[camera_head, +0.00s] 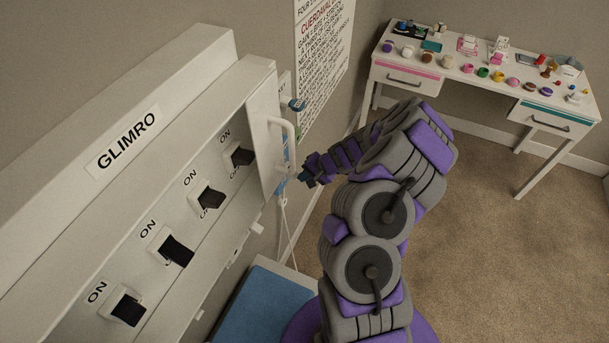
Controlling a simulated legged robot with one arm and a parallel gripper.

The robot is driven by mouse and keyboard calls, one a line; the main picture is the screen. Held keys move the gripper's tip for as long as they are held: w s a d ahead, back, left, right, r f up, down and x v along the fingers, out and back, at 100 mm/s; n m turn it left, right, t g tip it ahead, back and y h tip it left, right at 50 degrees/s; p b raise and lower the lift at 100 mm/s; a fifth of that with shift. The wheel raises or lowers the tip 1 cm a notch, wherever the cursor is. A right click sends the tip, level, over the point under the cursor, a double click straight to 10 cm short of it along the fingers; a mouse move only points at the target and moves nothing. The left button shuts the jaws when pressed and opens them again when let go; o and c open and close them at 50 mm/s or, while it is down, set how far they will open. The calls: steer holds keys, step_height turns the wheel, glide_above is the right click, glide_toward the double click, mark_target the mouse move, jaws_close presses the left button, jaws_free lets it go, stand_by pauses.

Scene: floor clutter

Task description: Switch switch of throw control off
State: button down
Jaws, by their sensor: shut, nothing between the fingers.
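A white panel labelled GLIMRO (128,138) fills the left side, with a row of dark switches marked ON. The nearest switch (126,309) is at lower left, followed by a second switch (176,250), a third switch (211,198) and a far switch (243,156). I cannot read "throw control" on anything. A white lever-like handle (290,140) stands at the panel's far end. My gripper (306,177) is shut and empty, small in view just right of this handle. I cannot tell whether it touches anything. Parts beyond the panel's end are partly hidden.
A blue-topped box (262,306) stands on the floor below the panel. A text poster (322,50) hangs on the wall. A white desk (480,88) with drawers and many small objects stands at the back right. Carpet between is clear.

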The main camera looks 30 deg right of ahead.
steer(key=shift+r, duration=0.1)
steer(key=shift+r+p, duration=0.5)
steer(key=shift+r, duration=0.2)
